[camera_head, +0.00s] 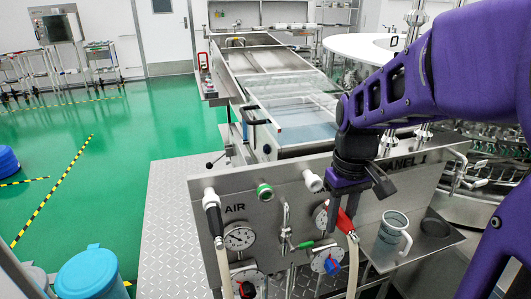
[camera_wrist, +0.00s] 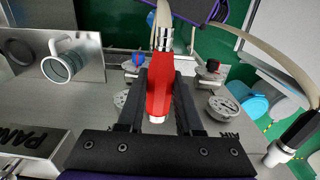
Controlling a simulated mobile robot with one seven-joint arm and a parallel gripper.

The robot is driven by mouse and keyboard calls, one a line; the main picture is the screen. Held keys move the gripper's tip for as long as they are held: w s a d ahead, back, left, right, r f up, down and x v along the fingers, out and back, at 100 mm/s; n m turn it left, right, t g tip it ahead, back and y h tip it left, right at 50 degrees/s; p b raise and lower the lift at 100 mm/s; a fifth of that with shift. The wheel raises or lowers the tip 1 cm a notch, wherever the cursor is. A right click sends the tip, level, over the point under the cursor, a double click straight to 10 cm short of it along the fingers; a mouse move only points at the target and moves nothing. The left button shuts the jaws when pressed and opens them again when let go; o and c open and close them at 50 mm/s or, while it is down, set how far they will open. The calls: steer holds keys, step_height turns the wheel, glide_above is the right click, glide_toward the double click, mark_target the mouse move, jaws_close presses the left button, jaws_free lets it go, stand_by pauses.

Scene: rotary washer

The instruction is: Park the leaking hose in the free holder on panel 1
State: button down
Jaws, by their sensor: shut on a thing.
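My gripper (camera_head: 362,192) is over the right half of the steel panel (camera_head: 386,183), which is lettered PANEL 1. Its fingers (camera_wrist: 163,75) are shut on the red handle of a hose (camera_wrist: 160,88). In the head view this red-handled hose (camera_head: 345,220) is below the gripper, with a pale tube hanging down. Along the panel's top are a white fitting (camera_head: 209,192) with a black-handled hose (camera_head: 213,218) at it, a green-ringed fitting (camera_head: 264,190) and a white fitting (camera_head: 313,180). The latter two show no hose. No leak can be made out.
Gauges (camera_head: 239,237) and valve handles (camera_head: 285,235) stick out from the panel. A clear mug (camera_head: 392,235) stands on the shelf at the right. The black-handled hose (camera_wrist: 292,138) shows at right in the wrist view. Green floor lies open at left.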

mark_target(326, 200)
steer(key=shift+w+a+p, duration=0.2)
steer(key=shift+w, duration=0.55)
steer(key=shift+w+a+p, duration=0.2)
steer(key=shift+w+a, duration=0.05)
steer(key=shift+w, duration=0.45)
steer(key=shift+w+a+p, duration=0.2)
steer(key=shift+w, duration=0.55)
steer(key=shift+w+a+p, duration=0.2)
steer(key=shift+w+p, duration=0.35)
steer(key=shift+w, duration=0.15)
stand_by(0.8)
steer(key=c, duration=0.5)
jaws_free()
